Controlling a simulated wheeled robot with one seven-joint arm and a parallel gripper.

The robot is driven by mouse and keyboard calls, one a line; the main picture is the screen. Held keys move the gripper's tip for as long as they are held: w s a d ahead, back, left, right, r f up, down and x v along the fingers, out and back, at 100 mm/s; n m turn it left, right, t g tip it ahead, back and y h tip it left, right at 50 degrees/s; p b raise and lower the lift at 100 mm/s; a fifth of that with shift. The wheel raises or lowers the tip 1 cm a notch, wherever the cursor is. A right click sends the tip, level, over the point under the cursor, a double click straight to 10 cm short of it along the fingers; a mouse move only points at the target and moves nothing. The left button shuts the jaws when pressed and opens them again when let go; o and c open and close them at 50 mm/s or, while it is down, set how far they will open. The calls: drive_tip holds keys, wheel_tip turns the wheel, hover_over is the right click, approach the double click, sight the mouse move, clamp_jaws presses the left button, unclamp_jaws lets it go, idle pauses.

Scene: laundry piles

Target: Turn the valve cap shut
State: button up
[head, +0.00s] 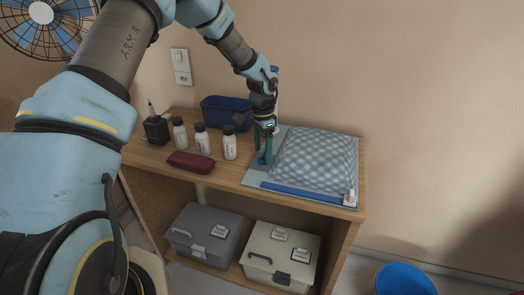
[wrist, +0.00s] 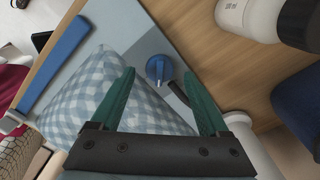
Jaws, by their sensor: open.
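The valve cap (wrist: 159,66) is a small round blue knob with a paler raised tab. It sits on the flat grey-blue sheet (wrist: 118,22) beside a plump blue-and-white checked bundle (wrist: 78,98). In the head view the cap (head: 262,159) shows small at the left of the checked bundle (head: 315,158). My gripper (wrist: 159,75) has two green fingers, spread apart with nothing between them visibly held. In the head view my gripper (head: 263,155) points down over the cap, and the fingers partly hide it. I cannot tell whether the fingertips touch the cap.
Three white bottles (head: 201,138), a maroon case (head: 191,162), a black box (head: 156,129) and a navy bin (head: 224,111) stand left of my gripper. A blue bar (head: 303,193) runs along the sheet's front edge. Cases (head: 204,236) sit on the lower shelf.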

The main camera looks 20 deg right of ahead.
drive_tip(key=shift+f, duration=0.9)
clamp_jaws()
